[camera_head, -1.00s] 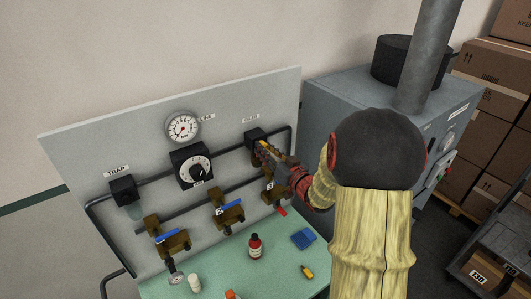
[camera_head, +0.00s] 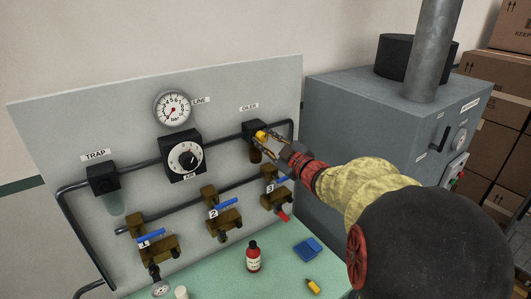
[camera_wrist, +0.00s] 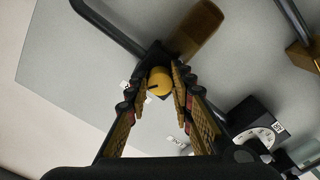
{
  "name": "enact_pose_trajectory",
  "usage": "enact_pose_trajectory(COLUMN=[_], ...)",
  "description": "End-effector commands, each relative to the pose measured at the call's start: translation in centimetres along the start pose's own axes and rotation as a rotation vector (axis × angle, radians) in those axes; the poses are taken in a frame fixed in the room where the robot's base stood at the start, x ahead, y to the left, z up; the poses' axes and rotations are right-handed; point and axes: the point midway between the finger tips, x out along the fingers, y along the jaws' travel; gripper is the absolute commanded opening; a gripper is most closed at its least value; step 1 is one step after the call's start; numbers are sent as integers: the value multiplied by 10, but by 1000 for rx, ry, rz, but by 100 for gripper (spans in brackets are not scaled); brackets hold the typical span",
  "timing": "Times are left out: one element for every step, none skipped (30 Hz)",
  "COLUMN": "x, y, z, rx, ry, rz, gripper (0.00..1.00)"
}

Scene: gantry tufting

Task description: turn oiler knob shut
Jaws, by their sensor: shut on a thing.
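The oiler (camera_head: 251,131) is a dark block on the pipe at the panel's right, below a label reading OILER. Its yellow knob (camera_head: 262,135) faces out from the panel. In the wrist view the round yellow knob (camera_wrist: 160,82) has a dark mark on its face and sits between my two fingertips. My gripper (camera_head: 272,141) is shut on the knob, with a finger on either side. The oiler's brown bowl (camera_wrist: 197,30) shows beyond the knob in the wrist view. The knob's base is partly hidden by the fingers.
A dial regulator (camera_head: 185,157), a gauge (camera_head: 173,108) and a trap (camera_head: 103,179) are on the panel to the left. A red bottle (camera_head: 254,256) stands on the green bench. A grey cabinet (camera_head: 345,125) stands at right.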

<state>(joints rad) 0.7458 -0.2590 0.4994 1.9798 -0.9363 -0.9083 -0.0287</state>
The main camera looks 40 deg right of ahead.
Motion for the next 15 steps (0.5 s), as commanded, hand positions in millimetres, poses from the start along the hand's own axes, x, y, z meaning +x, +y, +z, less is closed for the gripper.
enact_pose_trajectory(x=[0,0,0,0,0,0,0,0,0,0,0,0,0,0,0], y=[-4,-4,-3,-3,-3,-3,-3,-3,-2,-2,-2,-2,-2,-2,-2], z=[4,4,4,4,4,3,3,3,3,2,2,2,2,2,2], rx=[-48,-76,-113,-142,-169,-205,-231,-258,-291,-316,-338,-369,-390,-410,-434], ry=[2,2,2,2,2,1,2,2,2,2,1,1,1,1,1], rz=[1,2,2,1,1,2,2,1,1,2,2,1,0,0,0], gripper=[0,0,0,0,0,0,0,0,0,0,0,0,0,0,0])
